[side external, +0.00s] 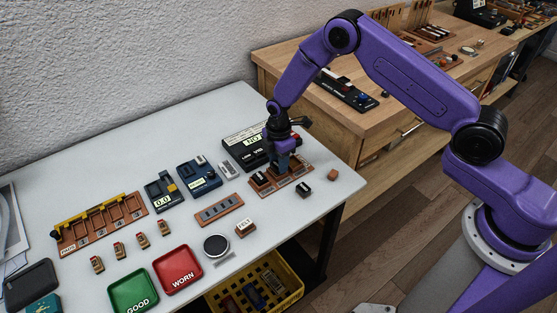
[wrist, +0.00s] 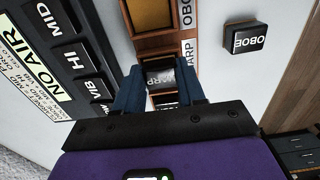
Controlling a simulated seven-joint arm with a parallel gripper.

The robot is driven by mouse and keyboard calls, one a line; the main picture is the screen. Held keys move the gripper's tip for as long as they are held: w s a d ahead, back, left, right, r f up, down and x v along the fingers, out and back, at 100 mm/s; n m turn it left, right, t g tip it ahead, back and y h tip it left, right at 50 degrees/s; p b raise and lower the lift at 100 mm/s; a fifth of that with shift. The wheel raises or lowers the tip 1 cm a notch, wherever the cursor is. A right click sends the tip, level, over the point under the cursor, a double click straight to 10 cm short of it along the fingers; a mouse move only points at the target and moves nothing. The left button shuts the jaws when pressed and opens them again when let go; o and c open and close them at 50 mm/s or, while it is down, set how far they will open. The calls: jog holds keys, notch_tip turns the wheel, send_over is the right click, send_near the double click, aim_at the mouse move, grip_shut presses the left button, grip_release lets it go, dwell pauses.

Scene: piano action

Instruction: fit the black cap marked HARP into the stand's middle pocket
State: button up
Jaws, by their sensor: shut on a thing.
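The brown wooden stand (side external: 299,178) lies near the table's right end. It also shows in the wrist view (wrist: 157,43), with an empty tan-floored end pocket at the top, beside the OBOE label. My gripper (wrist: 160,82) is shut on the black HARP cap (wrist: 159,74), of which a small part shows between the fingertips. The fingertips are at the stand's middle pocket, beside its partly hidden HARP label (wrist: 188,52). I cannot tell how deep the cap sits. In the side view my gripper (side external: 283,164) points down over the stand and hides the cap.
A black OBOE cap (wrist: 249,39) lies loose right of the stand; it also shows in the side view (side external: 304,189). A dark cap (side external: 260,178) sits in the stand's left pocket. A black panel reading NO AIR (wrist: 50,75) stands close behind. A small brown block (side external: 333,175) lies rightward.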

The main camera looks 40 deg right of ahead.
dwell(0.3)
jog(key=o, duration=1.1)
jog(key=shift+r, duration=0.15)
jog(key=shift+r, duration=3.35)
